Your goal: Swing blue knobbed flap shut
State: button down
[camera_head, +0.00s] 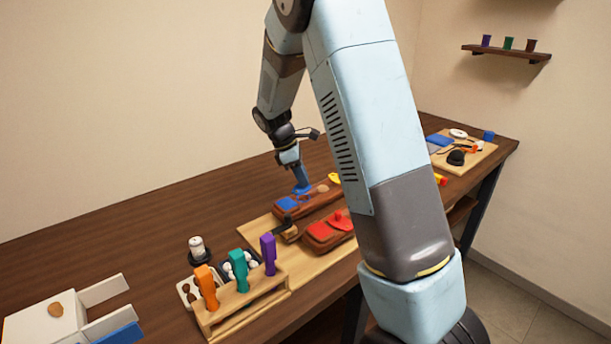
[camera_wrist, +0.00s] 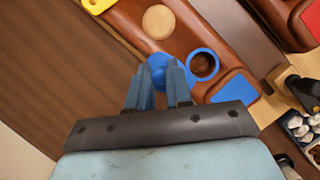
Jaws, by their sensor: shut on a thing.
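My gripper (camera_wrist: 158,88) is shut on the blue knob (camera_wrist: 157,68) of the blue flap. The fingers cover much of the knob and flap. Beside it is a blue ring (camera_wrist: 203,50) around an open round brown hole (camera_wrist: 202,66). Both sit in a long brown leather-like block (camera_wrist: 140,25). In the head view my gripper (camera_head: 301,178) reaches down to the block (camera_head: 310,205), with a little blue (camera_head: 302,191) under the fingertips. I cannot tell the flap's exact angle.
A blue square pad (camera_wrist: 235,88), a tan oval (camera_wrist: 158,21) and a yellow piece (camera_wrist: 97,3) lie on the same block. A second block with red parts (camera_head: 325,232) lies nearer. A wooden rack (camera_head: 245,302) with coloured handles stands in front. The table behind is bare.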

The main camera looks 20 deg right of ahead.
dwell(0.7)
jog(key=c, duration=1.1)
grip_release()
jog(key=shift+o, duration=0.2)
jog(key=v, duration=1.3)
jog(key=shift+a+r, duration=0.2)
jog(key=shift+r, duration=0.05)
jog(key=shift+w, duration=0.1)
